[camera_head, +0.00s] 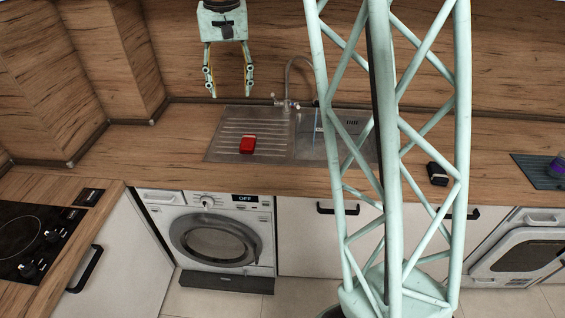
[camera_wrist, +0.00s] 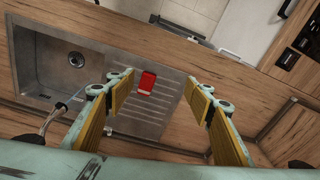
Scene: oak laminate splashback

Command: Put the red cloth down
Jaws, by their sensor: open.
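The red cloth (camera_head: 247,144) is a small folded red block lying on the ribbed drainboard of the metal sink unit (camera_head: 226,130). It also shows in the wrist view (camera_wrist: 147,81), on the drainboard between and beyond my fingertips. My gripper (camera_head: 229,93) is open and empty, raised above and behind the cloth in the head view. In the wrist view its two yellow-padded fingers (camera_wrist: 162,88) are spread wide, and nothing is between them. The cloth is apart from the gripper.
The sink basin (camera_wrist: 52,72) and faucet (camera_head: 288,88) are beside the drainboard. A dark object (camera_head: 437,174) stands on the counter (camera_head: 120,150) to the right. A hob (camera_head: 28,235) is at the left. My lattice column hides part of the basin. Counter left of the drainboard is clear.

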